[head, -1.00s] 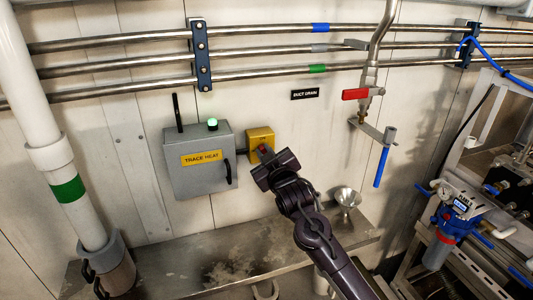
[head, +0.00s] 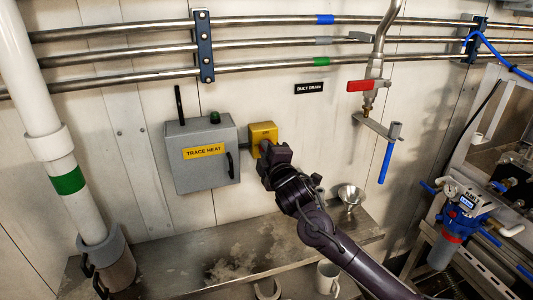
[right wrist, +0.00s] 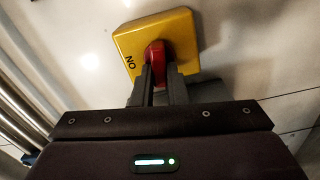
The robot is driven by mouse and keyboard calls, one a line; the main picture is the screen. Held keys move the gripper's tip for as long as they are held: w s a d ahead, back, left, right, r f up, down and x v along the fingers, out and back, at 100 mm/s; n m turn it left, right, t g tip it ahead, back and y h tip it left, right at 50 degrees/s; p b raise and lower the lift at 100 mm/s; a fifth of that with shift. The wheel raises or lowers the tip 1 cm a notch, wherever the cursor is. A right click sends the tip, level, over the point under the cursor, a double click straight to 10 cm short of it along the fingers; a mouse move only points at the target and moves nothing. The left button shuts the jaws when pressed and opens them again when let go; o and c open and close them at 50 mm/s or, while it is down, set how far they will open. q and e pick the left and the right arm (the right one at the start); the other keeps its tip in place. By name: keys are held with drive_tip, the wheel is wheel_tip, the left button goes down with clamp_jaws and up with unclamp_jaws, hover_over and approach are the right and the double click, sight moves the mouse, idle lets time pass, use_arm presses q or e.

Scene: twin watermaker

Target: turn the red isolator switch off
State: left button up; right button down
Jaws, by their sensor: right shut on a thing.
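The yellow isolator box (head: 263,128) is on the wall, just right of the grey trace heat box (head: 203,175). My right gripper (head: 266,150) is at the front of the yellow box and hides the switch in the head view. In the right wrist view, the red switch handle (right wrist: 155,52) is between the two fingers of my right gripper (right wrist: 160,80), which is shut on it. The word ON shows on the yellow plate (right wrist: 180,28), left of the handle. The green lamp (head: 215,117) on the grey box is dark. My left gripper is out of view.
Metal pipes (head: 265,68) run along the wall above. A red-handled valve (head: 362,86) hangs at right, above a blue-handled lever (head: 385,163).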

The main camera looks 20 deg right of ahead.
drive_tip(key=shift+f+n+b, duration=0.2)
drive_tip(key=shift+n+b, duration=0.15)
drive_tip(key=shift+n, duration=0.65)
drive_tip(key=c, duration=1.4)
unclamp_jaws()
drive_tip(key=shift+a, duration=0.1)
drive_tip(key=shift+c, duration=0.2)
drive_tip(key=s+b, duration=0.3)
drive_tip(key=s, duration=0.4)
drive_tip(key=shift+s, duration=0.4)
